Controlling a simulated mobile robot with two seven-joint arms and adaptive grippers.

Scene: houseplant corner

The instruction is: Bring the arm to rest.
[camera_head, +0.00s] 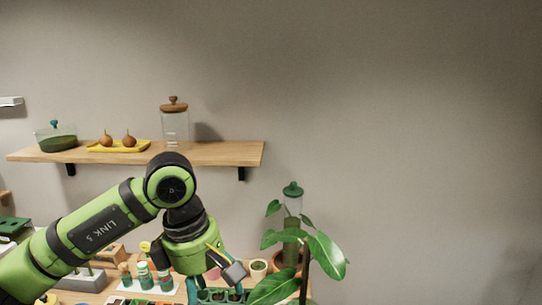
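My green and black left arm comes in from the left and bends down at the wrist above the cluttered surface. My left gripper (234,273) is partly visible at the lower middle, close above a teal rack (218,296) and left of a leafy plant (318,252). Its fingertips are not clear, so I cannot tell whether it is open or shut or holds anything. My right gripper is not in view.
A wooden shelf (215,153) on the wall holds a glass jar (175,128), a yellow tray (96,148) and a glass pot (56,138). Green-capped bottles (145,277) and a small pot (258,270) stand near the gripper. The right side shows bare wall.

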